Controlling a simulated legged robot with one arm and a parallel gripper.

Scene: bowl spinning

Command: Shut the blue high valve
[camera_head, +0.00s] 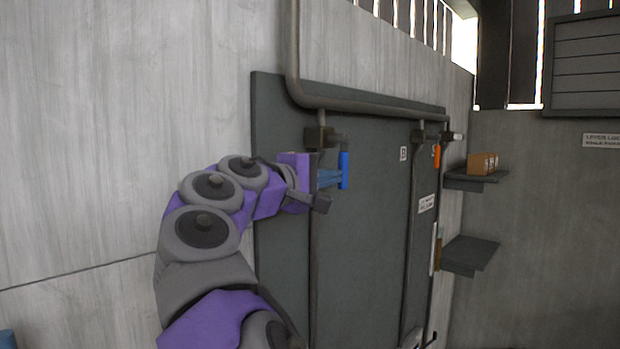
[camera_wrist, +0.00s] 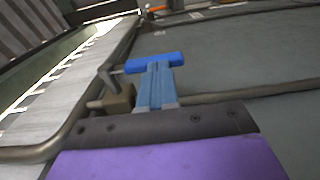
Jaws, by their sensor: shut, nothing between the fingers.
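The blue valve handle (camera_head: 344,171) hangs straight down beside the upper pipe on the grey wall panel. Its dark valve body (camera_head: 319,138) sits just above and to the left. My gripper (camera_head: 336,178) reaches in from the left, its blue fingers shut and empty, tips at or very near the handle's left side. In the wrist view the blue handle (camera_wrist: 172,58) lies crosswise just beyond the tips of my gripper (camera_wrist: 158,70). I cannot tell whether they touch. The fingers cover part of the handle there.
An orange valve handle (camera_head: 437,156) hangs farther right on the same pipe (camera_head: 365,106). A vertical pipe (camera_head: 315,260) runs down below the blue valve. Two dark shelves stand at the right, the upper shelf (camera_head: 462,181) with a brown box (camera_head: 481,163).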

